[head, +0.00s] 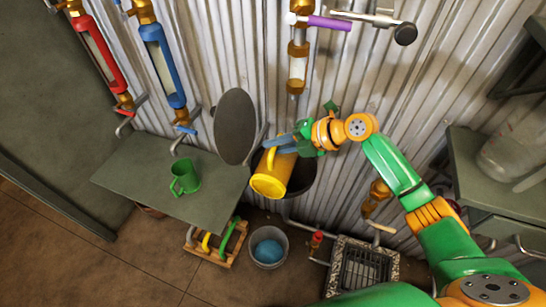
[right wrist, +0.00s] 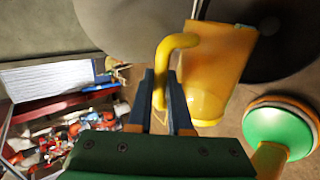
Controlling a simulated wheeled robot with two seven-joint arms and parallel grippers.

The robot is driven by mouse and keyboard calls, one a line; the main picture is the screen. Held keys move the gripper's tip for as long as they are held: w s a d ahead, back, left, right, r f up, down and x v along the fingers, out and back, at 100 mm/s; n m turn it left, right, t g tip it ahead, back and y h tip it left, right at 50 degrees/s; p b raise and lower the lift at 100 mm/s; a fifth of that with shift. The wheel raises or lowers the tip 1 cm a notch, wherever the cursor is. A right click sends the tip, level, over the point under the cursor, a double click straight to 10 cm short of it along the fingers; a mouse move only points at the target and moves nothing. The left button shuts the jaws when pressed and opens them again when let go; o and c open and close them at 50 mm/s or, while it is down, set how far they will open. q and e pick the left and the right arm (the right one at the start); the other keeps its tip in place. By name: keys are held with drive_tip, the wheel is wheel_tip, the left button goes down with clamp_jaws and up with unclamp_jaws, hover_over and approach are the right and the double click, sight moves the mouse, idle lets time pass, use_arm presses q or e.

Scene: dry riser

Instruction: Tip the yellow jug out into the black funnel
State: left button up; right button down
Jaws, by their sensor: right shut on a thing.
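The yellow jug (head: 272,175) is held in the air at the wall, tilted, with one round end toward the lower left. It also shows in the right wrist view (right wrist: 222,70). My right gripper (head: 287,143) is shut on the jug's handle (right wrist: 165,65); its fingers (right wrist: 160,105) straddle the handle. The black funnel (head: 305,178) is right behind and beside the jug, partly hidden by it. I cannot tell whether they touch. The jug's mouth and any pouring are not clear to see. My left gripper is out of view.
A dark oval disc (head: 235,127) stands left of the jug. A green jug (head: 186,177) is on the grey shelf (head: 130,165). Below are a bucket (head: 268,247) with blue contents and a floor grate (head: 362,268). Red (head: 98,50) and blue (head: 163,65) pipes line the wall.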

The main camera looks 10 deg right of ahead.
drive_tip(key=shift+w+d+m+g+y+b, duration=0.3)
drive_tip(key=shift+w+b, duration=0.25)
drive_tip(key=shift+b, duration=0.25)
drive_tip(key=shift+w+d+m+g+y+b, duration=0.1)
drive_tip(key=shift+w+d+m+g+b, duration=0.1)
drive_tip(key=shift+w+d+b, duration=0.45)
drive_tip(key=w+b, duration=0.1)
drive_tip(key=b, duration=0.1)
drive_tip(key=m+g+b, duration=0.1)
drive_tip(key=b, duration=0.1)
drive_tip(key=shift+w+d+r+y, duration=0.15)
drive_tip(key=shift+w+d+y, duration=0.25)
drive_tip(key=shift+w+d+r+b, duration=0.1)
drive_tip(key=shift+w+d+b, duration=0.05)
drive_tip(key=shift+b, duration=0.45)
drive_tip(key=shift+r+g, duration=0.2)
drive_tip(key=shift+g, duration=0.1)
idle(0.5)
